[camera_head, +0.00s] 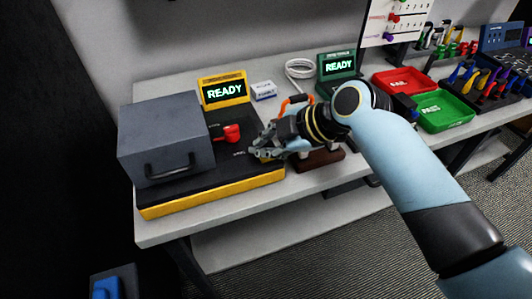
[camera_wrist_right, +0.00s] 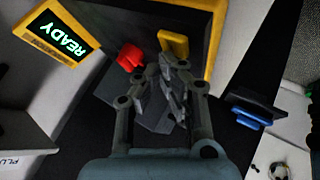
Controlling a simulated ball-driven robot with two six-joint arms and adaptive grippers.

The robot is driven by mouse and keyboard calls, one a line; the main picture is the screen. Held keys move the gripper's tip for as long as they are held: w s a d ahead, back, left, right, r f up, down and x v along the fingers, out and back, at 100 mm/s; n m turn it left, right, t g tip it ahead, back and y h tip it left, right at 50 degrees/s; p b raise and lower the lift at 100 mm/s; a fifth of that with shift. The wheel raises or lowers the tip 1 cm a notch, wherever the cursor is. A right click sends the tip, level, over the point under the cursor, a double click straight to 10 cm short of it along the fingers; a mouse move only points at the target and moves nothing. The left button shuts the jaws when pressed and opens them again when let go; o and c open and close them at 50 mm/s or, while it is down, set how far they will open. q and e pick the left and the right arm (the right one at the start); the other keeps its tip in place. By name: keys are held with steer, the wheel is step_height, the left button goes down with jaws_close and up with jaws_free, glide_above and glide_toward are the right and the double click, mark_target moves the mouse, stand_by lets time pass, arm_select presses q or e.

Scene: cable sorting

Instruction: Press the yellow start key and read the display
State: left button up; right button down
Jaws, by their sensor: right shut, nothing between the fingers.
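The tester is a black plate with a yellow edge (camera_head: 215,194). Its yellow-framed display (camera_head: 224,89) reads READY in green, and the display (camera_wrist_right: 62,38) shows the same word in the right wrist view. A yellow key (camera_wrist_right: 173,43) is on the plate beside a red handle (camera_wrist_right: 130,57). In the head view I see the red handle (camera_head: 229,133) but cannot make out the yellow key. My right gripper (camera_head: 258,151) is shut and empty over the right part of the plate. In the right wrist view its fingertips (camera_wrist_right: 172,68) appear just below the key; contact is unclear. My left gripper is not in view.
A grey box with a handle (camera_head: 165,120) stands on the plate's left. The table's front left is clear.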

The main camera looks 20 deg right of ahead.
steer(key=shift+f, duration=0.35)
stand_by(0.6)
steer(key=shift+r, duration=0.15)
steer(key=shift+r+p, duration=0.5)
steer(key=shift+r, duration=0.15)
steer(key=shift+r, duration=0.1)
step_height(320, 180, up, 5)
steer(key=p, duration=0.4)
steer(key=shift+p, duration=0.35)
stand_by(0.4)
